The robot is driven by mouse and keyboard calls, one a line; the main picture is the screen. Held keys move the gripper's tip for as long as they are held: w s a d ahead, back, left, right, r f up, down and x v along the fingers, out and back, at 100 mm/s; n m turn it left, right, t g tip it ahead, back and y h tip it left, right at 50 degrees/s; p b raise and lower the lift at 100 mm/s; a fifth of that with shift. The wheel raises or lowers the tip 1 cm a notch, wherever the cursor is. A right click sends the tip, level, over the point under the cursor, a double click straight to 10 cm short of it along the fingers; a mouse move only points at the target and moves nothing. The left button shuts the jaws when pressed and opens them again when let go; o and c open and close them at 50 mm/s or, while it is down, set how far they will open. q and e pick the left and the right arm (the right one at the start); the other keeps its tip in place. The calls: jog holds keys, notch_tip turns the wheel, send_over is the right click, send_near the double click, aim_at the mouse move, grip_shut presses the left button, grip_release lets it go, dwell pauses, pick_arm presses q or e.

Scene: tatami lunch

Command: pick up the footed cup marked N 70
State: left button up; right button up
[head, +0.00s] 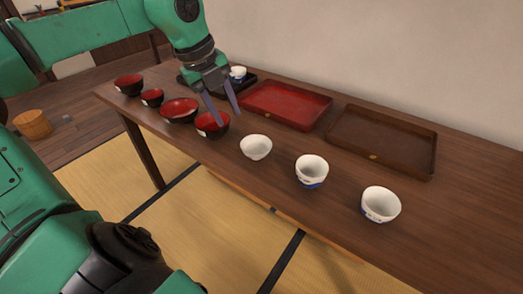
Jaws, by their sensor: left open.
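Several white cups stand on the dark wooden table (463,215). A plain-looking white cup (256,147) stands near the middle. A white cup with a blue base (311,169) stands to its right, and another white cup (380,204) with a small dark mark is farther right. A fourth small white cup (238,72) is on the black tray at the back. I cannot read N 70 on any of them. My left gripper (229,118) is open and empty, pointing down by the red and black bowl nearest the white cups. My right gripper is out of view.
Several red and black bowls line the table's left part, including one (212,124) by my gripper. A black tray (250,83), a red tray (285,104) and a brown tray (384,139) lie along the back. A wooden bucket (33,124) stands on the floor.

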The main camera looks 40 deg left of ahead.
aim_at(244, 150)
pick_arm(q)
jog(key=x, duration=1.3)
jog(key=shift+s+d+f+b, duration=0.1)
jog(key=shift+d+f+b, duration=0.1)
jog(key=shift+b, duration=0.1)
grip_shut()
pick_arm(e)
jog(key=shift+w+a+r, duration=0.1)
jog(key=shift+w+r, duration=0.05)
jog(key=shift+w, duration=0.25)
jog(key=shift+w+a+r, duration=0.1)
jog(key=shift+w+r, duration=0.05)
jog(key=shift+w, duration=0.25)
